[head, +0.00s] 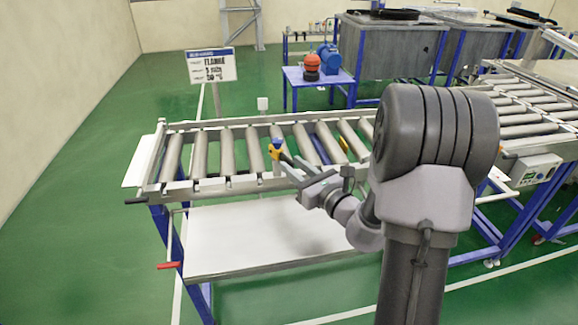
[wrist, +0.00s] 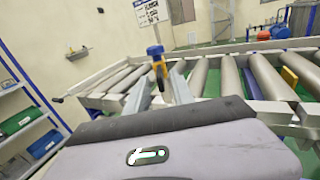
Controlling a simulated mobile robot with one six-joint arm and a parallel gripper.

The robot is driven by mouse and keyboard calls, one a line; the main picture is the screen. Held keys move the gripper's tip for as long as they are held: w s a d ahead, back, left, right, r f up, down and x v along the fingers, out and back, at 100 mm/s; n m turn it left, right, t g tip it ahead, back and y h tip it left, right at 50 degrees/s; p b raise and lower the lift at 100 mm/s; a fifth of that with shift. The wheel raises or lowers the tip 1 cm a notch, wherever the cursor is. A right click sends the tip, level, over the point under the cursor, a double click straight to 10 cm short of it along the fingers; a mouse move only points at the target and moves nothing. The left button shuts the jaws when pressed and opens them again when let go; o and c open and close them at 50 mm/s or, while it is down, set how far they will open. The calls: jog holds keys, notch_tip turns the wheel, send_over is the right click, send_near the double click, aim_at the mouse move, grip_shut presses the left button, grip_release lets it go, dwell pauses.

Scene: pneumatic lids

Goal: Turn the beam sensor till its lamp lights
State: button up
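The beam sensor (head: 276,146), a small yellow and blue body, sits at the roller conveyor (head: 222,186). In the wrist view the sensor (wrist: 155,51) has a blue top and a yellow lower part. My gripper (head: 287,160) reaches it from the right in the head view. In the wrist view my gripper's two fingers (wrist: 159,84) are apart, with the sensor upright in line with the gap between them. I cannot tell whether they touch it. No lit lamp can be made out on the sensor. A small white plate (head: 263,103) stands at the conveyor's far rail.
A sign (head: 209,66) stands behind the conveyor. A blue table (head: 318,77) with a red round object and a blue motor is at the back. A yellow piece (head: 343,145) lies among the rollers. A white shelf (head: 262,240) sits below; green floor is free at left.

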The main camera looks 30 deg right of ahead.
aim_at(282, 157)
jog(key=shift+w+a, duration=0.15)
jog(key=shift+w, duration=1.1)
grip_shut()
dwell(0.4)
